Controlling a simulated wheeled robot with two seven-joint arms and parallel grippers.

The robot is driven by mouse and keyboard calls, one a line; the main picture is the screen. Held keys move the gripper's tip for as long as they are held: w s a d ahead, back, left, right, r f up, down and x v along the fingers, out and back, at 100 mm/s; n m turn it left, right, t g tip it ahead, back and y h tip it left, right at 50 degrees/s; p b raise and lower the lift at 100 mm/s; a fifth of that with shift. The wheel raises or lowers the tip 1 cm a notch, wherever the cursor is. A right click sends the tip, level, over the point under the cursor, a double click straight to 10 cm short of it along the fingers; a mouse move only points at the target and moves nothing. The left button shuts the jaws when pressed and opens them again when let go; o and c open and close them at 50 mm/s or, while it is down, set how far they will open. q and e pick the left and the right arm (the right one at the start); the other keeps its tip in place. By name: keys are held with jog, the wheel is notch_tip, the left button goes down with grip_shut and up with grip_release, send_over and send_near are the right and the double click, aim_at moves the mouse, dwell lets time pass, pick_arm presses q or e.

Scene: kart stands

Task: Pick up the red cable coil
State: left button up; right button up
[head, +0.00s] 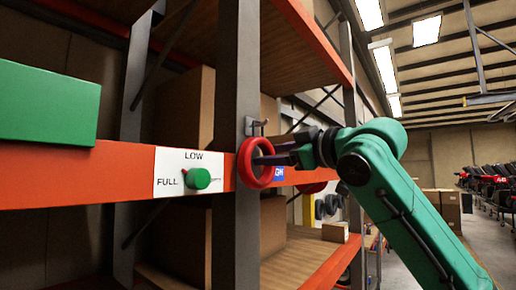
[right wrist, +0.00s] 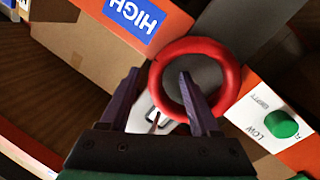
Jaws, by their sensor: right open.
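The red cable coil (head: 243,168) is a thick ring in front of the grey upright post, just below a small metal hook (head: 257,125). My right gripper (head: 266,154) comes in from the right at the coil. In the right wrist view, the open jaws (right wrist: 158,74) straddle the near left part of the coil (right wrist: 232,80): one finger is over the ring's opening and the other is outside it. I cannot tell whether either finger touches it. My left gripper is not in view.
An orange shelf beam (head: 70,180) runs beside the post, with a LOW/FULL label and a green knob (head: 198,179). A green box (head: 45,103) is at left. A blue HIGH label (right wrist: 135,14) is on the beam beyond the post.

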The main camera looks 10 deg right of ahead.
jog(key=shift+w+f, duration=0.1)
jog(key=shift+w, duration=0.1)
jog(key=c, duration=0.9)
jog(key=shift+s, duration=0.1)
grip_shut()
jog(key=shift+r, duration=0.2)
